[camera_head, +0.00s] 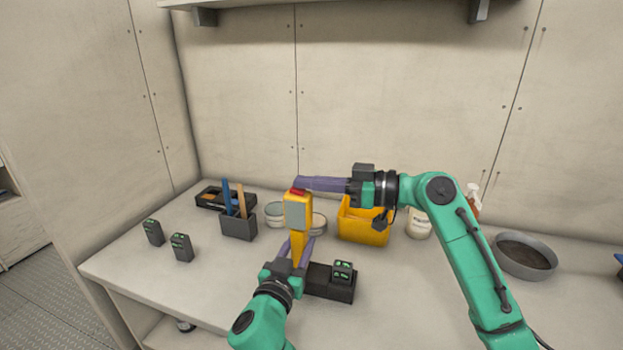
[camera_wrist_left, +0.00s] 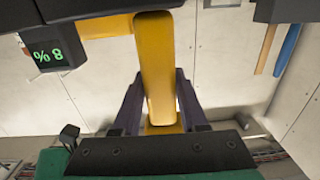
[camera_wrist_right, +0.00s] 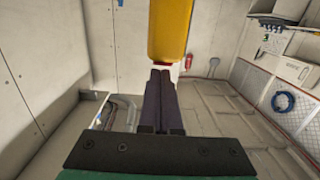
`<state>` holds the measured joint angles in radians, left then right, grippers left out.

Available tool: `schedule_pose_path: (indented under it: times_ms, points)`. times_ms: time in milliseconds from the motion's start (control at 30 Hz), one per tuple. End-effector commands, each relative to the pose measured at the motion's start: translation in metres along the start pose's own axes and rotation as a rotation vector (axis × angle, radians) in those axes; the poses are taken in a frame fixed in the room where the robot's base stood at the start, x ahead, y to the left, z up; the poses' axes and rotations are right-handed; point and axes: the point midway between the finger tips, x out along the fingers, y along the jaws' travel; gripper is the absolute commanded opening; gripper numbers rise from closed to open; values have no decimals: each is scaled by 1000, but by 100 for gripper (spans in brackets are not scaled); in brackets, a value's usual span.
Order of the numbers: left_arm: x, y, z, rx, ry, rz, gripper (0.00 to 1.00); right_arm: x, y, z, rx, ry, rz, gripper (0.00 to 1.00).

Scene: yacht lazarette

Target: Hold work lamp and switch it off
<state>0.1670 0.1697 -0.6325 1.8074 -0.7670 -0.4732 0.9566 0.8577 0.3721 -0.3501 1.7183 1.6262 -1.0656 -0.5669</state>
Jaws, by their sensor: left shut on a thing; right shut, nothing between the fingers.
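The work lamp (camera_head: 297,214) is yellow with a grey panel on its head and a red part (camera_head: 298,192) on top. It stands upright above the worktop. My left gripper (camera_head: 299,250) is shut on its yellow handle, which shows between the fingers in the left wrist view (camera_wrist_left: 157,75). My right gripper (camera_head: 301,184) is shut and empty, its fingertips at the red top of the lamp. In the right wrist view the closed fingertips (camera_wrist_right: 161,75) are at the red part below the yellow body (camera_wrist_right: 170,30). Whether they touch it I cannot tell.
A dark charger block (camera_head: 330,282) with a battery (camera_head: 343,270) stands behind my left gripper. A yellow bin (camera_head: 362,222), tins (camera_head: 275,214), a tool holder (camera_head: 238,225) and two loose batteries (camera_head: 181,247) stand around. A grey bowl (camera_head: 524,256) is at right. The front left worktop is clear.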

Motion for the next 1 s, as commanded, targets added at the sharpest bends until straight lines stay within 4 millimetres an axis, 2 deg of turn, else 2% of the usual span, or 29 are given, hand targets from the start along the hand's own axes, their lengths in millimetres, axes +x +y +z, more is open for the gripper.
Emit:
schedule_pose_path:
  times_ms: [100,200,467,567,700,1000]
  points:
    - [0,0,1,0,-2,0,0,2,0,1,-3,-35,-2,0]
    - [0,0,1,0,-2,0,0,4,0,2,-7,-142,-2,0]
    - [0,0,1,0,-2,-1,0,4,0,3,-1,-131,-3,0]
    - [0,0,1,0,-2,-1,0,6,-1,-8,-3,-129,-3,0]
    - [0,0,1,0,-2,-1,0,10,-1,-39,-6,-128,-2,0]
    - [0,0,1,-1,-2,-1,0,-59,0,-62,-1,-130,1,0]
